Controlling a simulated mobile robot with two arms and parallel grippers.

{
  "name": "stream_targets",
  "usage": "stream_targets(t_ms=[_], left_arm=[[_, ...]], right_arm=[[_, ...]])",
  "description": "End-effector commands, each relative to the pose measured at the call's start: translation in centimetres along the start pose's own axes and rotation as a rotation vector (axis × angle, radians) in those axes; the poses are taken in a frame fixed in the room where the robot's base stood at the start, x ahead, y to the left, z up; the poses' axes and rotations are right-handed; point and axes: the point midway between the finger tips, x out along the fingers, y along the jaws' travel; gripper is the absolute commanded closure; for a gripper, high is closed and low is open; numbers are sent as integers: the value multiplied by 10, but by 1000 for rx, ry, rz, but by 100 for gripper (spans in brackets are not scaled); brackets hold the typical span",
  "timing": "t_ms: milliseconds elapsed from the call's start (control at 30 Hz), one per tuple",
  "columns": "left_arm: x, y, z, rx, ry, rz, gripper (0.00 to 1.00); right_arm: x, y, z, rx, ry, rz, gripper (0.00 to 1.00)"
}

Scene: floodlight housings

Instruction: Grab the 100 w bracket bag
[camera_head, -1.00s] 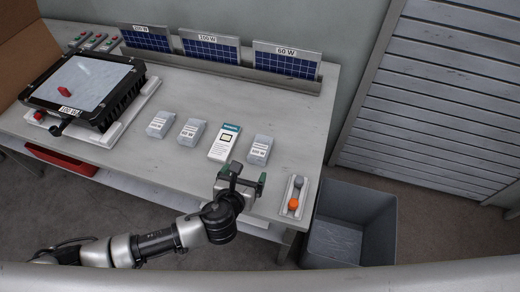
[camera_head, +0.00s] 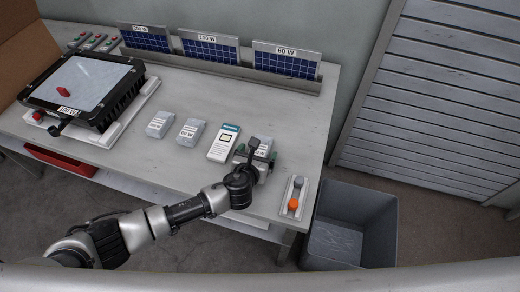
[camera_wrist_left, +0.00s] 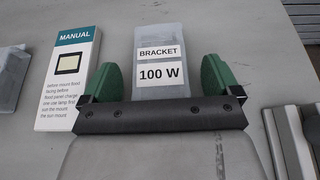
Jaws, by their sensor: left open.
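The 100 W bracket bag (camera_wrist_left: 162,58) is a grey translucent packet with a white label reading "BRACKET 100 W" in the left wrist view. In the head view the bag (camera_head: 264,144) is the rightmost packet in the row, partly hidden by my gripper. My left gripper (camera_wrist_left: 160,86) is open, its green fingertips on either side of the bag's lower part. It also shows over the bag in the head view (camera_head: 254,156). I cannot tell whether the fingers touch the bag. My right gripper is not in view.
Two more grey packets (camera_head: 190,132) (camera_head: 160,124) lie farther left. A switch plate with an orange knob (camera_head: 294,196) is at the right, near the table edge. A grey bin (camera_head: 350,225) stands on the floor.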

Motion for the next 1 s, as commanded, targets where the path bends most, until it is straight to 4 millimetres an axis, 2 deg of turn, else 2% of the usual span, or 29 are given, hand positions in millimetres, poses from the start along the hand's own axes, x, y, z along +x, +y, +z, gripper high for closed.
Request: stream_targets(t_ms=[167, 200, 567, 833, 1000], left_arm=[[0, 0, 0, -1, 0, 0, 8], [0, 0, 0, -1, 0, 0, 12], [0, 0, 0, -1, 1, -1, 66], [-1, 0, 2, -1, -1, -1, 66], [-6, 0, 14, -2, -3, -2, 66]], right_arm=[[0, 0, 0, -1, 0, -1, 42], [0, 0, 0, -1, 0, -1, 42], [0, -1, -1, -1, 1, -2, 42], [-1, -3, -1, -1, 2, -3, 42], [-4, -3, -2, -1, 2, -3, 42]])
